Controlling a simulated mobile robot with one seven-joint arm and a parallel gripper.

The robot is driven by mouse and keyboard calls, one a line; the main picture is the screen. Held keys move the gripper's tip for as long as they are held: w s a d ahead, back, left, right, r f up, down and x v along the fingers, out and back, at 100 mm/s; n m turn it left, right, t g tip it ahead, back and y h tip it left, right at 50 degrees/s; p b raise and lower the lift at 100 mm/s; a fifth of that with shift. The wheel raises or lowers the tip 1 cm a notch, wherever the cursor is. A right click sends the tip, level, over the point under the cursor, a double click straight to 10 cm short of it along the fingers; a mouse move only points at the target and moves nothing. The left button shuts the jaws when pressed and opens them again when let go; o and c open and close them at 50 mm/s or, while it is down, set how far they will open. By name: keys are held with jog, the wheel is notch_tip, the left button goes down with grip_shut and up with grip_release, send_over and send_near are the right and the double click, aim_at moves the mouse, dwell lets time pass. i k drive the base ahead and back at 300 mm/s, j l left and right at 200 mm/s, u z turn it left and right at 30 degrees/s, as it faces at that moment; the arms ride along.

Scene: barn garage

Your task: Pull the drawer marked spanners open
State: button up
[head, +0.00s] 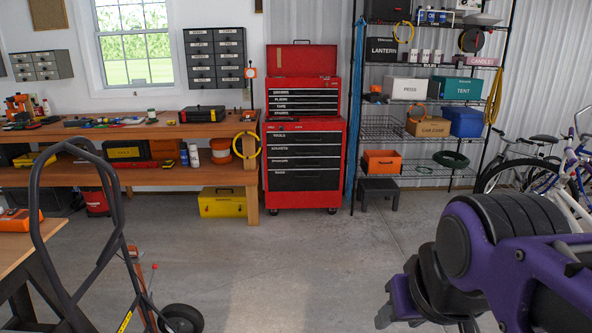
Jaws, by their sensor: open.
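The red tool chest (304,125) stands against the back wall at the middle of the head view, with a black-fronted upper box and a lower cabinet. The drawer marked spanners (303,162) appears to be the third one down in the lower cabinet; its small label is hard to read. All the chest's drawers look shut. My purple and black arm is at the lower right, and my gripper (425,322) is partly cut off by the bottom edge. It is open, well in front of the chest and not touching it.
A wooden workbench (160,130) adjoins the chest on the left, and a wire shelf (405,172) and black stool (378,190) stand to its right. A hand truck (78,280) is at the near left, bikes (545,160) at right. The middle floor is clear.

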aim_at(274, 162)
jog(key=i, duration=2.8)
jog(key=i+l, duration=0.1)
jog(key=i, duration=2.65)
jog(key=j+u, duration=0.05)
jog(key=j, duration=0.1)
